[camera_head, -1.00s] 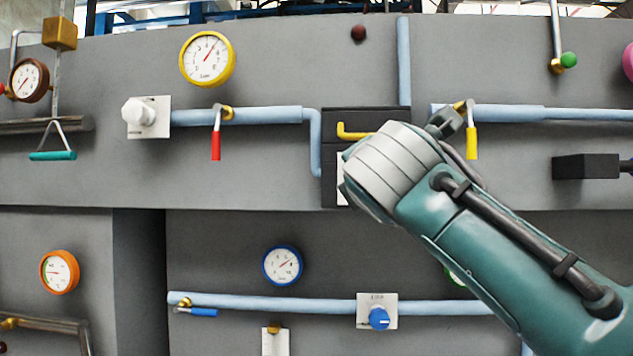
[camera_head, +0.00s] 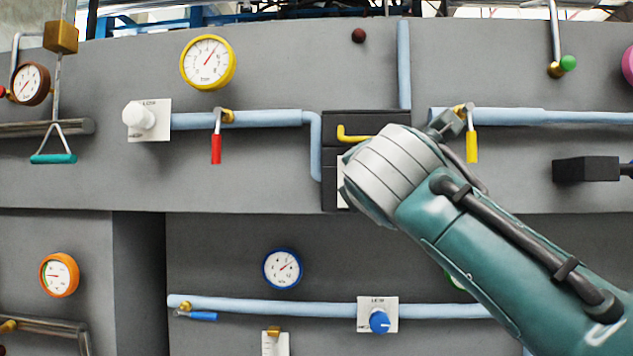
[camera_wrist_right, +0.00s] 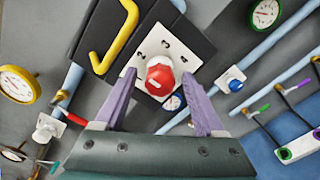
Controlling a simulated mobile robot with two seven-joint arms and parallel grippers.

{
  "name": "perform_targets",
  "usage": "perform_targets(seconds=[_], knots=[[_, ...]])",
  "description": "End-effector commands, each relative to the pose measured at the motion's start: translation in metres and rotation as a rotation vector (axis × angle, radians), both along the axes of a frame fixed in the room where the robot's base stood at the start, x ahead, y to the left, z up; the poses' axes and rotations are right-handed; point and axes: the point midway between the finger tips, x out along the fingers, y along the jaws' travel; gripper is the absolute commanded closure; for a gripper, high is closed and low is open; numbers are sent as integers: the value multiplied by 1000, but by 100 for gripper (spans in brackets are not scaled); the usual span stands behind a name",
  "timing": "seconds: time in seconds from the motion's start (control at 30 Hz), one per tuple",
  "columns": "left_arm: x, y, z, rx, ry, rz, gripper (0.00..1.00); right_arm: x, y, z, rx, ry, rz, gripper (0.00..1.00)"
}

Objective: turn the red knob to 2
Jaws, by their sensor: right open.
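The red knob (camera_wrist_right: 160,77) shows in the right wrist view on a white plate (camera_wrist_right: 168,45) with several dark numerals along its upper part. The knob has a small white mark on its face; which numeral it points to I cannot tell. My right gripper (camera_wrist_right: 158,74) is open, its two purple fingers on the left and right of the knob. Whether they touch it I cannot tell. In the head view my right arm hides the knob; only a sliver of the white plate (camera_head: 341,181) shows. My left gripper is in neither view.
A yellow hooked handle (camera_head: 355,134) sticks out just above the plate, and it also shows in the wrist view (camera_wrist_right: 117,36). A red lever (camera_head: 216,148), a white knob (camera_head: 139,115) and a blue knob (camera_head: 379,320) are on the panel further off.

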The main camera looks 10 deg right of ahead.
Motion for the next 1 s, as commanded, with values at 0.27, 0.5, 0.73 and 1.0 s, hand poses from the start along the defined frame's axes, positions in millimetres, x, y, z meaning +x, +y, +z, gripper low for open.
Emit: perform_targets(seconds=[0.27,0.5,0.73,1.0], knots=[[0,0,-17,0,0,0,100,-25,8,-4,3,-2,3,28],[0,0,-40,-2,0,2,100,-66,20,-5,1,-3,3,28],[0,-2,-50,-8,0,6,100,-91,27,-2,1,-1,2,28],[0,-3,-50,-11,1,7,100,-95,28,0,0,1,1,28]])
